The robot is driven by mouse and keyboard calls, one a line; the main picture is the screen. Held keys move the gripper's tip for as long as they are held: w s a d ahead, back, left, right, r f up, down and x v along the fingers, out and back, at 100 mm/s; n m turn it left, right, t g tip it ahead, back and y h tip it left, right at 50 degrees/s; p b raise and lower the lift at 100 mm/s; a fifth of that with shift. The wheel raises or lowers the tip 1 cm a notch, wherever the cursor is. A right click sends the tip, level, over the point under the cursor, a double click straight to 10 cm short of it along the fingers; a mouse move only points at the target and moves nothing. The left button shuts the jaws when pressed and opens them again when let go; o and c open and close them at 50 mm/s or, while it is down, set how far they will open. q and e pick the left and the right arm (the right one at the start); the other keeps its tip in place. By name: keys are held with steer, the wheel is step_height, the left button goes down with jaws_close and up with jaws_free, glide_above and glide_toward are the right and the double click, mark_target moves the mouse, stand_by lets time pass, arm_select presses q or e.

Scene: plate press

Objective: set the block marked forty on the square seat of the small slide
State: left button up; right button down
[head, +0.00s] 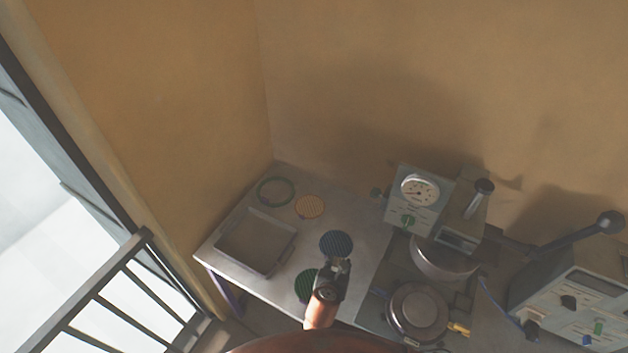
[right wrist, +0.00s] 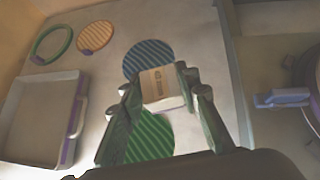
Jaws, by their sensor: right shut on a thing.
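My right gripper (head: 338,266) is shut on a pale block, which shows between its fingers in the right wrist view (right wrist: 158,84). The block has small dark print on its face, too blurred to read with certainty. The gripper and block are over the grey table, beside a dark blue ribbed disc (head: 336,243); the height above the table is hard to tell. A small blue-grey piece (right wrist: 283,97) at the right of the right wrist view may be part of the slide; no square seat shows clearly. My left gripper is not in view.
A shallow grey tray (head: 222,250), a green ring (head: 261,194), an orange disc (head: 310,207) and a green disc (head: 304,284) lie on the table. A press with a dial (head: 420,190) stands right. A lever box (head: 580,295) is farther right.

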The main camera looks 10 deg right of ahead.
arm_select(q)
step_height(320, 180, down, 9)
steer(key=b, duration=0.9)
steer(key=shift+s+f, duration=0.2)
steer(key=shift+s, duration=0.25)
arm_select(e)
steer(key=w+d+r+n+t+y, duration=0.1)
steer(key=d+r+n+y, duration=0.3)
steer(key=r, duration=0.7)
steer(key=shift+w+d+n+y, duration=0.15)
steer(key=shift+d+n+y, duration=0.15)
steer(key=shift+d+n, duration=0.25)
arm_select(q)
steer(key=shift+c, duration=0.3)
